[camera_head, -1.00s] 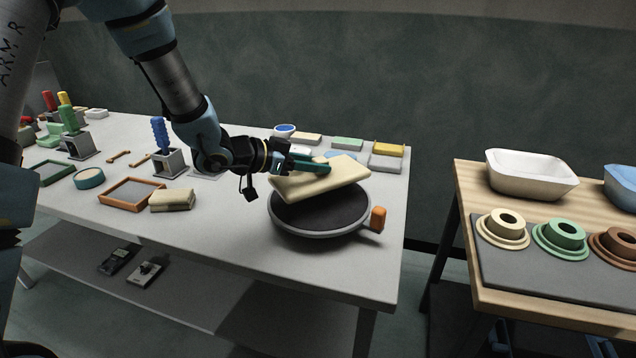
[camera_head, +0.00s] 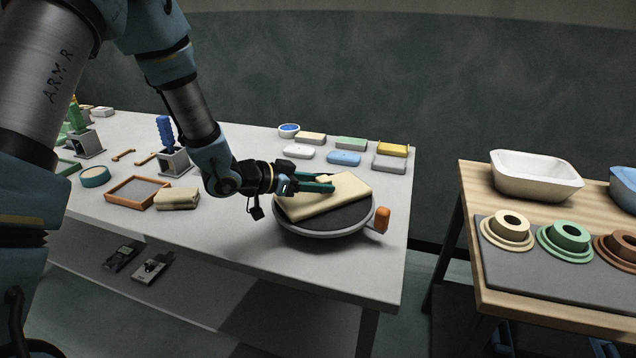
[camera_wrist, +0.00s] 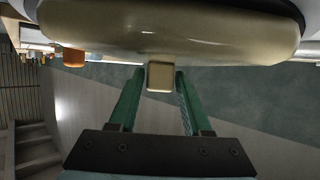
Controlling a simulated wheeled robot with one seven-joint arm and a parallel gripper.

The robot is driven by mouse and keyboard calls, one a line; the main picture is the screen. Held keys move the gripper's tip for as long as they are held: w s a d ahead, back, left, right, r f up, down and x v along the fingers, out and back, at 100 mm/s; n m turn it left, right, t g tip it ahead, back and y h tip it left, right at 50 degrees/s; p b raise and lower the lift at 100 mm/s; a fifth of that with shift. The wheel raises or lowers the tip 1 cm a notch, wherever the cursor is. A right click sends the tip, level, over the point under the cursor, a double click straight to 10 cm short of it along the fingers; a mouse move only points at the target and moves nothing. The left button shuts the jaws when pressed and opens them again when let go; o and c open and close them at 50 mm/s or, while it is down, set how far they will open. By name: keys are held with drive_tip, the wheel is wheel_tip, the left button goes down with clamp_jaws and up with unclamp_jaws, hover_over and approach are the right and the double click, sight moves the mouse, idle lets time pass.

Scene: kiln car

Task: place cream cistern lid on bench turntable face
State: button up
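The cream cistern lid (camera_head: 350,191) lies on the dark round face of the bench turntable (camera_head: 345,219), covering its back and left part. It looks flat there. The lid's small square knob (camera_wrist: 160,77) faces my gripper. My gripper (camera_head: 325,181) reaches in from the left. In the wrist view, its two green fingers (camera_wrist: 160,80) stand apart on either side of the knob, with a narrow gap showing at each side. The lid's underside contact with the face is hidden.
An orange block (camera_head: 382,219) sits at the turntable's right rim. Several coloured lids, including a blue one (camera_head: 344,158), lie behind. A folded cream cloth (camera_head: 177,199) and a framed tray (camera_head: 138,193) are left. A wooden table (camera_head: 545,295) stands right, across a gap.

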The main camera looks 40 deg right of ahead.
drive_tip(key=shift+o, duration=1.4)
drive_tip(key=shift+r, duration=0.1)
drive_tip(key=shift+r, duration=0.15)
drive_tip(key=b+v, duration=0.1)
drive_tip(key=v, duration=1.1)
